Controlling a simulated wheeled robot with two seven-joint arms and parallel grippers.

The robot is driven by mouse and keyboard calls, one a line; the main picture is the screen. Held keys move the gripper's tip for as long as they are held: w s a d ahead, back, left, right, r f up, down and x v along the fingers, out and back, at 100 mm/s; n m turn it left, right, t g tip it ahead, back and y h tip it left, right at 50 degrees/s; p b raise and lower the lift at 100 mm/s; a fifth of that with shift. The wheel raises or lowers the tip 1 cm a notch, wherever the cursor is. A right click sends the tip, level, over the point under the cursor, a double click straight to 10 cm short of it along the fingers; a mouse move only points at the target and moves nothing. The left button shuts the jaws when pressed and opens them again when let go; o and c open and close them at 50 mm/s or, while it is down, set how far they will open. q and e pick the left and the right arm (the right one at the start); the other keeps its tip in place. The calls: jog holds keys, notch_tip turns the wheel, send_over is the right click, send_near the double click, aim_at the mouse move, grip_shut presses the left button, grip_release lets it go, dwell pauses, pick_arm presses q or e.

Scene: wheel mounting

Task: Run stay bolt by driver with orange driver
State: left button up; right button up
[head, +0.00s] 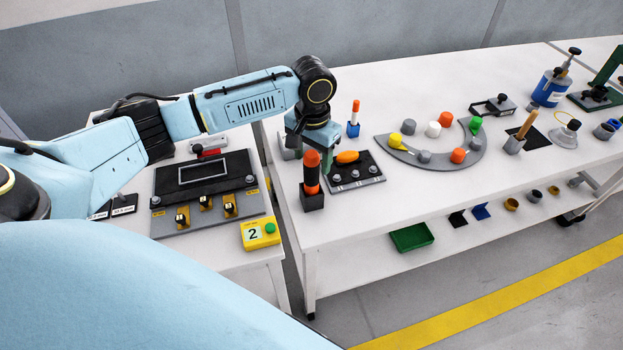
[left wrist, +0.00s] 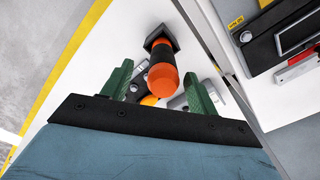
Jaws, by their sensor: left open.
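The orange driver (head: 312,168) stands upright in a black block holder (head: 312,199) at the near left corner of the right-hand table. Bolt heads (head: 249,180) show on a black framed plate on the left table; which is the stay bolt is unclear. My right gripper is out of view.
A black plate (head: 352,181) with knobs and an orange oval piece lies right of the driver. A blue holder (head: 353,131) with an orange-and-white tool stands behind. A grey curved tray (head: 400,154) with coloured pieces is farther right.

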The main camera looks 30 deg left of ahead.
aim_at(311, 181)
pick_arm(q)
jog(key=f, duration=0.4)
jog(key=shift+w+a+f, duration=0.1)
jog(key=shift+a+f, duration=0.05)
jog(key=shift+a, duration=0.1)
jog(key=shift+w, duration=0.1)
grip_shut()
